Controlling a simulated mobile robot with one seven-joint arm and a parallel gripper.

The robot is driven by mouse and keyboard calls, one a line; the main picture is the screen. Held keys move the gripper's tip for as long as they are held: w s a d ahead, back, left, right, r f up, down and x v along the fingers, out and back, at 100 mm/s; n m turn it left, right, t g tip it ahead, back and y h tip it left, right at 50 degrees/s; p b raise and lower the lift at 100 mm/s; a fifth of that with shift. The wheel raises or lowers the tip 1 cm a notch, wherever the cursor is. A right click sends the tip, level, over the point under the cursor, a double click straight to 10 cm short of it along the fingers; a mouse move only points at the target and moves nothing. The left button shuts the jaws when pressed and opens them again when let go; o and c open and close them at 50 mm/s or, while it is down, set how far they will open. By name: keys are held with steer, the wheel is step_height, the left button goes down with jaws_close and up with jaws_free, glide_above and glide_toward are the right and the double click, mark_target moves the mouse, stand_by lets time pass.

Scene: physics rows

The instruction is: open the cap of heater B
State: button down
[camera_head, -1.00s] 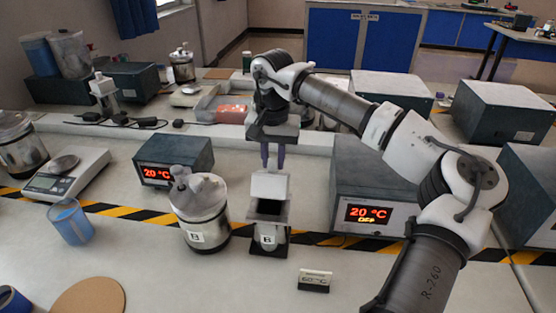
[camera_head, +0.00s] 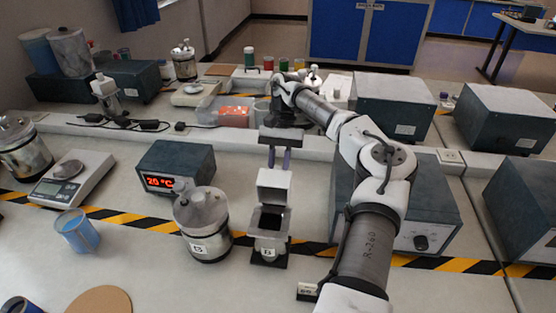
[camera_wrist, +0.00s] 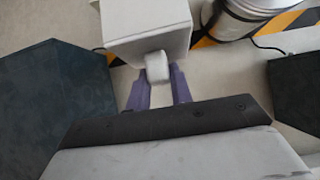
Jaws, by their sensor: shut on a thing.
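Heater B (camera_head: 269,247) is a small grey box with a "B" label, standing on the bench in the head view. Its white cap (camera_head: 274,182) is raised, standing up at the back edge, and the dark opening of the box shows in front of it. My gripper (camera_head: 278,163) is behind and above the cap, its purple fingers pointing down. In the wrist view the fingers (camera_wrist: 157,90) are shut on the small white knob (camera_wrist: 158,67) of the cap (camera_wrist: 146,28). The far side of the cap is hidden there.
A metal jar (camera_head: 203,226), also labelled "B", stands close left of heater B. A box with a 20 °C display (camera_head: 175,168) is behind the jar. My arm partly hides a larger box (camera_head: 437,215) at right and a small sign (camera_head: 307,291). The bench front is mostly clear.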

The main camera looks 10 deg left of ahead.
steer(key=shift+f+g, duration=0.4)
steer(key=shift+f, duration=0.15)
steer(key=c, duration=1.2)
jaws_free()
steer(key=shift+c, duration=0.2)
steer(key=shift+r, duration=0.2)
steer(key=shift+r, duration=0.1)
